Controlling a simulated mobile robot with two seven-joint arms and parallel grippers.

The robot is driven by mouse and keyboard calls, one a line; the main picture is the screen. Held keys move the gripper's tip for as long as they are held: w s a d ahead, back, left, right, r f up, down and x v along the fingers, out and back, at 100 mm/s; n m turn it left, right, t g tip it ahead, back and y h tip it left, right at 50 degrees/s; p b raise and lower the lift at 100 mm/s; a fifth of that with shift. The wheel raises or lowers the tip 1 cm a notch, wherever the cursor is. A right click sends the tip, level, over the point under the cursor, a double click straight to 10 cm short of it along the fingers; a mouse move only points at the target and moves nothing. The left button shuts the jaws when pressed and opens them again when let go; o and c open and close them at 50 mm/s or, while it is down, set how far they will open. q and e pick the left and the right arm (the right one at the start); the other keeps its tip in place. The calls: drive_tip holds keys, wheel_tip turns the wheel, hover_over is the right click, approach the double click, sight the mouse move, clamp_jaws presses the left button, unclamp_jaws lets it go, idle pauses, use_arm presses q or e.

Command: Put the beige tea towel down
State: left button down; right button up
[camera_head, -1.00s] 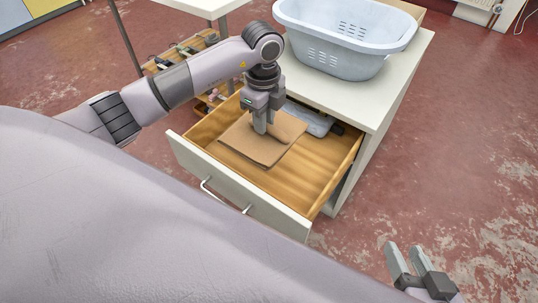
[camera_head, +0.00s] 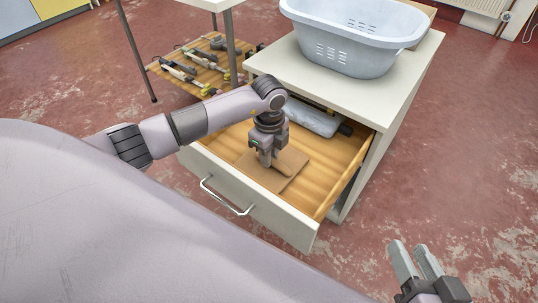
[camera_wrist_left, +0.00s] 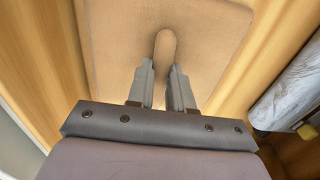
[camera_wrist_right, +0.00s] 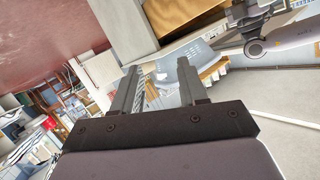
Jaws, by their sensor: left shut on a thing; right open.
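The beige tea towel (camera_head: 292,163) is a folded flat pad inside the open drawer (camera_head: 325,190). In the left wrist view the towel (camera_wrist_left: 112,45) spreads over the wooden drawer bottom, with a pinched fold standing up between the fingers. My left gripper (camera_head: 266,161) points down into the drawer and is shut on that fold. The towel looks at or close to the drawer bottom; its underside is hidden. My right gripper (camera_head: 411,252) is open and empty over the floor at the lower right; its fingers also show in the right wrist view (camera_wrist_right: 160,70).
A grey-white wrapped item (camera_head: 313,120) with a dark end lies at the back of the drawer. A pale blue laundry basket (camera_head: 350,55) stands on the cabinet top (camera_head: 385,90). A low wooden shelf (camera_head: 205,75) with several tools is behind my left arm. Red floor is clear at right.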

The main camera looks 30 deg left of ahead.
use_arm(q)
drive_tip(key=c, duration=1.4)
unclamp_jaws()
drive_tip(key=shift+f, duration=0.1)
drive_tip(key=o, duration=0.4)
wheel_tip(320, 180, up, 5)
drive_tip(key=shift+f+p, duration=0.2)
drive_tip(key=shift+p, duration=0.75)
wheel_tip(320, 180, up, 8)
drive_tip(key=shift+f+p, duration=0.1)
drive_tip(key=shift+p, duration=1.1)
use_arm(e)
drive_tip(key=shift+s+d+r+g+h, duration=0.2)
drive_tip(key=shift+d+r+g+h, duration=0.2)
drive_tip(key=shift+d+h, duration=0.15)
